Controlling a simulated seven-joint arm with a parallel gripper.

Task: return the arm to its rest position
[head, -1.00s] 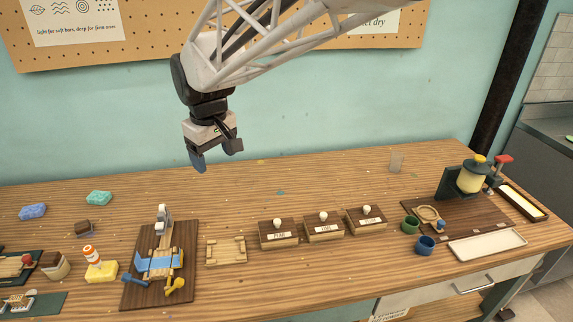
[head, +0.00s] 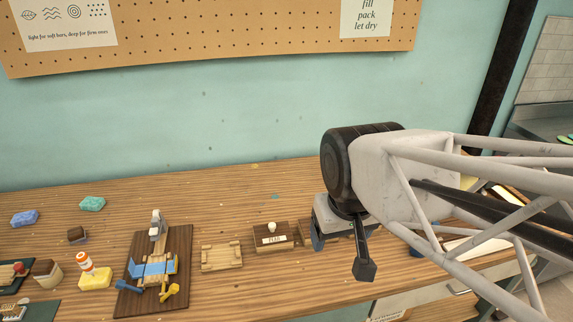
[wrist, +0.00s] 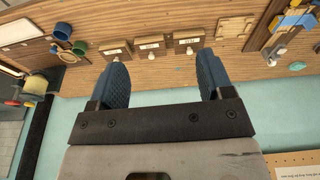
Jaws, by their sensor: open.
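My gripper (head: 340,255) hangs in front of the right half of the bench in the head view, with my arm reaching in from the right edge. In the wrist view my gripper (wrist: 162,85) shows two blue padded fingers spread wide, with nothing between them. It is open and empty, apart from everything on the bench. My arm and gripper hide most of the bench's right side in the head view.
The wooden bench (head: 215,205) holds a board with a blue-strapped device (head: 155,267), a wooden tray (head: 221,256), a labelled box (head: 272,238), a yellow sponge (head: 95,278) and blue and teal soaps (head: 92,204). The wrist view shows several labelled boxes (wrist: 151,45) and cups (wrist: 63,31).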

